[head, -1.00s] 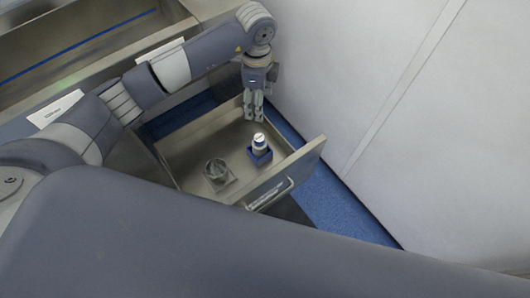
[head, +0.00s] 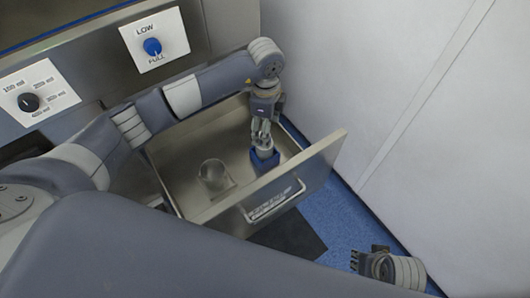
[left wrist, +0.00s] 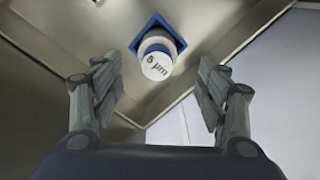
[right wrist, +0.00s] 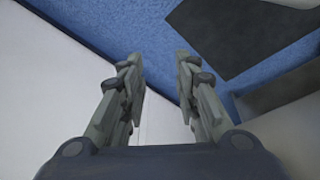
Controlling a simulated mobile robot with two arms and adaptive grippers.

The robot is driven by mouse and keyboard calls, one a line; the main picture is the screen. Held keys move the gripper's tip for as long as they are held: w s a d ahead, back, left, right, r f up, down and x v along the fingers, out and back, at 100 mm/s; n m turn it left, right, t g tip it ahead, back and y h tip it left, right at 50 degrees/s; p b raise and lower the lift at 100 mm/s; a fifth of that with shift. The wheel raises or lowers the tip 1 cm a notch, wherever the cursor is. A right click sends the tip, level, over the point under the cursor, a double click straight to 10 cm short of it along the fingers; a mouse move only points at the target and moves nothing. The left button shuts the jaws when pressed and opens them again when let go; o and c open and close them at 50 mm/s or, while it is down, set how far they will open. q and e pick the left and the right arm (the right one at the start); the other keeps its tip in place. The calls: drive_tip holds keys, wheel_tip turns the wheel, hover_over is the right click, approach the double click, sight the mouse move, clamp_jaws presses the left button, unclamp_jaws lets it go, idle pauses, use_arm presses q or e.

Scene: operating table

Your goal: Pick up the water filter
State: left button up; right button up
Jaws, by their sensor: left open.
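The water filter (left wrist: 157,64) is a white cylinder marked "5 µm", standing in a blue square holder (left wrist: 141,37) in the open drawer. In the head view the filter (head: 265,151) shows just under my left gripper (head: 261,140), with the blue holder (head: 264,163) around its base. My left gripper also shows in the left wrist view (left wrist: 160,92), open, its fingers on either side of the filter's line with gaps left and right. My right gripper (right wrist: 160,70) is open and empty over the floor; it also shows at the lower right of the head view (head: 368,252).
A clear glass beaker (head: 213,174) stands left of the filter in the steel drawer. The drawer front (head: 305,180) with its handle (head: 272,203) stands out over the blue floor. A panel with knobs (head: 153,46) is above the drawer. A white wall (head: 400,90) is at right.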

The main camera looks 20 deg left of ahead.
sight(263, 154)
use_arm(q)
wheel_tip(263, 154, down, 4)
drive_tip(key=shift+r+b, duration=0.1)
drive_tip(key=shift+b, duration=0.2)
drive_tip(key=f, duration=0.2)
drive_tip(key=f+b, duration=0.1)
drive_tip(key=f, duration=0.1)
drive_tip(key=shift+s+a, duration=0.15)
drive_tip(key=shift+s, duration=0.05)
drive_tip(key=shift+f, duration=0.35)
use_arm(e)
drive_tip(key=v, duration=0.7)
drive_tip(key=shift+w, duration=0.3)
drive_tip(key=shift+d+r, duration=0.1)
drive_tip(key=shift+r, duration=0.05)
use_arm(q)
drive_tip(key=c, duration=1.3)
use_arm(e)
drive_tip(key=shift+d, duration=0.1)
